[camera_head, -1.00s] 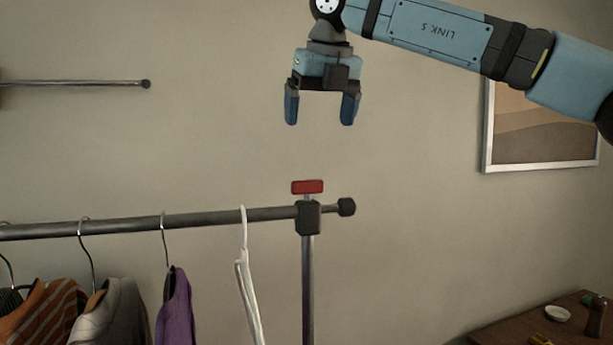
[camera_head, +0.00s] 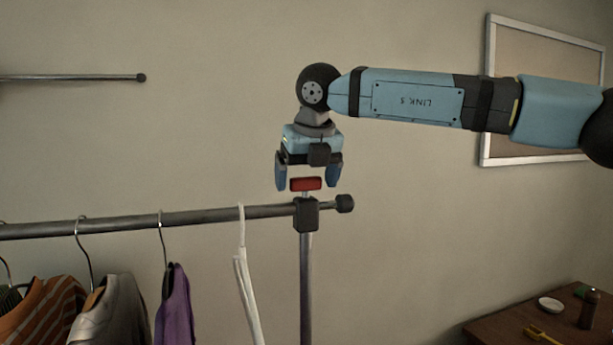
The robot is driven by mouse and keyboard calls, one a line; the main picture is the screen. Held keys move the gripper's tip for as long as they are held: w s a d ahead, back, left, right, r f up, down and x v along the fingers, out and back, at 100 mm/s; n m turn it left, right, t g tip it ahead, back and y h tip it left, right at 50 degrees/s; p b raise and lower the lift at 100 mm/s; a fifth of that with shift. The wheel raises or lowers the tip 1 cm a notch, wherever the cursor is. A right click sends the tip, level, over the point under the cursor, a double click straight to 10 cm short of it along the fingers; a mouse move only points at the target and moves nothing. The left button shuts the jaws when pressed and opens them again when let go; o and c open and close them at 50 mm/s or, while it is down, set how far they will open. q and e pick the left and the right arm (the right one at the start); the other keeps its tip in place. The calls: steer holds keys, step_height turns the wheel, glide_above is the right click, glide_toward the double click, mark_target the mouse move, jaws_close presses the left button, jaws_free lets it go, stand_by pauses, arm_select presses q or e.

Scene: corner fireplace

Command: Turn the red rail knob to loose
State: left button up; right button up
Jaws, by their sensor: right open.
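The red rail knob (camera_head: 306,184) is a flat bar on a short stem above the dark clamp (camera_head: 306,215) near the rail's right end. Its long side lies across the picture. My right gripper (camera_head: 307,186) points down over the knob and is open, one blue finger on each side of it. A gap shows between the knob and each finger; I see no contact. My left gripper is not in view.
The metal rail (camera_head: 190,217) carries a white hanger (camera_head: 241,255) close left of the clamp, and several hung garments, including a purple one (camera_head: 176,305). A wooden table (camera_head: 500,325) stands lower right. A framed picture (camera_head: 545,95) hangs behind my right arm.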

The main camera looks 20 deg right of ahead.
steer(key=c, duration=0.9)
steer(key=shift+c, duration=0.2)
